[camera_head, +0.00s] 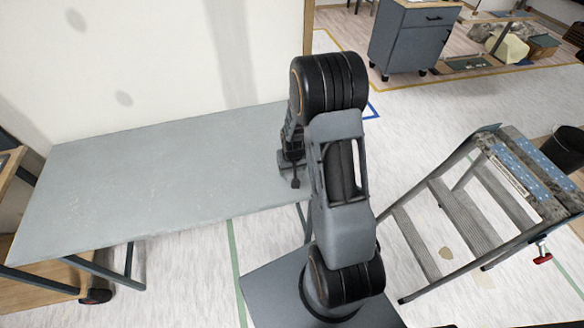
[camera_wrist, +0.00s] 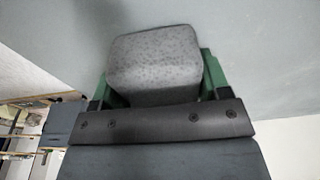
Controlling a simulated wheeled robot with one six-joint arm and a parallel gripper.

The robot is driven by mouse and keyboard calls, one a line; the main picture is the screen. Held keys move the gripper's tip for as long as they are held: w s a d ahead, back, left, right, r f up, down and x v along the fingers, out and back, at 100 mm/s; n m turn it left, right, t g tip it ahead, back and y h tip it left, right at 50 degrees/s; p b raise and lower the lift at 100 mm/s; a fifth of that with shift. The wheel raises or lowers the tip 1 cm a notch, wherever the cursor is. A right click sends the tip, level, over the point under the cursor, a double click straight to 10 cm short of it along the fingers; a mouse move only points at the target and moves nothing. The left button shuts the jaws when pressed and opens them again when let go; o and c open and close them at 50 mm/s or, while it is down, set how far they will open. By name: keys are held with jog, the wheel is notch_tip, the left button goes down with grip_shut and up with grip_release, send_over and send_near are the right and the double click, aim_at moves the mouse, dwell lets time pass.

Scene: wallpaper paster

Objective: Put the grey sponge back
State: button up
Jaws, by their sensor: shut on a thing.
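The grey sponge (camera_wrist: 155,58) is a speckled, rounded block in the wrist view. My gripper (camera_wrist: 160,78) is shut on it, with a green finger at each side of the sponge. A plain grey surface fills the view behind the sponge, and I cannot tell whether the sponge touches it. In the head view my gripper (camera_head: 292,165) is at the right end of the grey table (camera_head: 150,170). The sponge is not clearly visible there, and my arm hides part of that area.
The table top is bare over its visible length. A stepladder (camera_head: 465,215) with a blue-patterned top stands at the right, beside a black bin (camera_head: 566,148). A grey wheeled cabinet (camera_head: 412,38) is at the back. Pale floor lies between table, ladder and cabinet.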

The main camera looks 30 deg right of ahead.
jog(key=shift+f, duration=0.3)
jog(key=o, duration=0.9)
jog(key=shift+o, duration=0.2)
jog(key=r, duration=0.4)
jog(key=s+r, duration=0.1)
jog(key=r, duration=0.3)
jog(key=s+r, duration=0.1)
jog(key=r, duration=0.3)
jog(key=shift+a, duration=0.2)
jog(key=s+a+r+n+t, duration=0.2)
jog(key=s+a+r, duration=0.7)
jog(key=s+r, duration=0.4)
jog(key=shift+r, duration=0.35)
jog(key=shift+w, duration=0.1)
